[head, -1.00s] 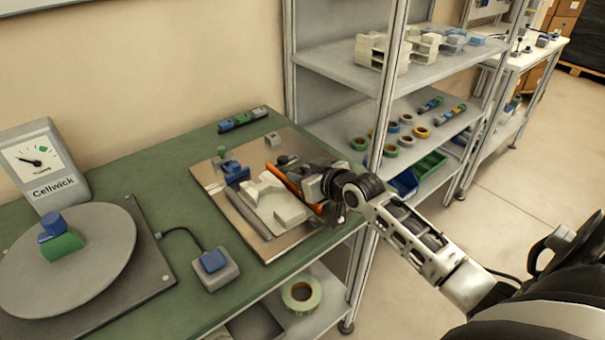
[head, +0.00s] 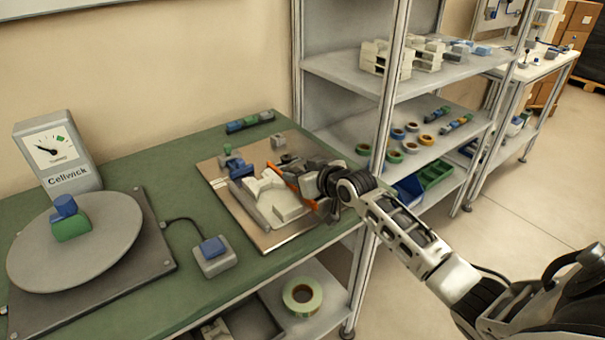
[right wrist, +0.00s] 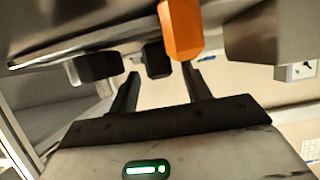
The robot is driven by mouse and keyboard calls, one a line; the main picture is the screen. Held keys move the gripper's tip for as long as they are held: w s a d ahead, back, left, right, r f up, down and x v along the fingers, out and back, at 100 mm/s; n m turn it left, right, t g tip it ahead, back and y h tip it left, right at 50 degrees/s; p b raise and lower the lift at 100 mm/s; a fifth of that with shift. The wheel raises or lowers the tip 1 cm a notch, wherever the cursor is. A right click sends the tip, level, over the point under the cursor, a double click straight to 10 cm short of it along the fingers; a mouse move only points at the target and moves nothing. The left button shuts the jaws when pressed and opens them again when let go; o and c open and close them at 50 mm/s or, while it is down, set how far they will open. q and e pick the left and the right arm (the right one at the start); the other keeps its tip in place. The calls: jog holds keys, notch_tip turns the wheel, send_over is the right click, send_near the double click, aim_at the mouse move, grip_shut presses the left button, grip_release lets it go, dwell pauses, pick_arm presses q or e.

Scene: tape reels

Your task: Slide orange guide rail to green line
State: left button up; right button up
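The orange guide rail (head: 283,174) lies slanted on the flat metal plate (head: 226,199), beside a pale block assembly (head: 272,196). My right gripper (head: 318,182) is at the rail's right side, low over the plate, and covers part of it. In the right wrist view, the rail's orange end (right wrist: 181,30) shows above the fingertips, and a dark knob (right wrist: 156,60) shows between the two black fingers, which stand apart. I cannot tell whether either finger touches the knob. I cannot make out a green line. My left gripper is out of view.
Blue clamp-like parts (head: 241,170) and a small grey block (head: 278,141) sit on the plate. A blue button box (head: 213,256) and round turntable (head: 110,245) stand to the left on the green bench. A shelf post (head: 385,120) rises close behind my right arm.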

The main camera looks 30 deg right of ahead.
jog(key=v, duration=1.6)
jog(key=shift+g, duration=0.8)
jog(key=s+a+f, duration=0.1)
jog(key=a+f, duration=0.1)
jog(key=f, duration=0.1)
jog(key=s+a+f, duration=0.2)
jog(key=f, duration=0.2)
jog(key=s+a+f, duration=0.2)
jog(key=f, duration=0.2)
jog(key=shift+a+f, duration=0.2)
jog(key=shift+a, duration=0.1)
jog(key=s+a+f+n+y, duration=0.1)
jog(key=s+a+f, duration=0.3)
jog(key=a, duration=0.3)
jog(key=s+a+f+g, duration=0.1)
jog(key=s+a+f, duration=0.4)
jog(key=a, duration=0.2)
jog(key=shift+s+n+g+y, duration=0.3)
jog(key=shift+s+n+y, duration=0.1)
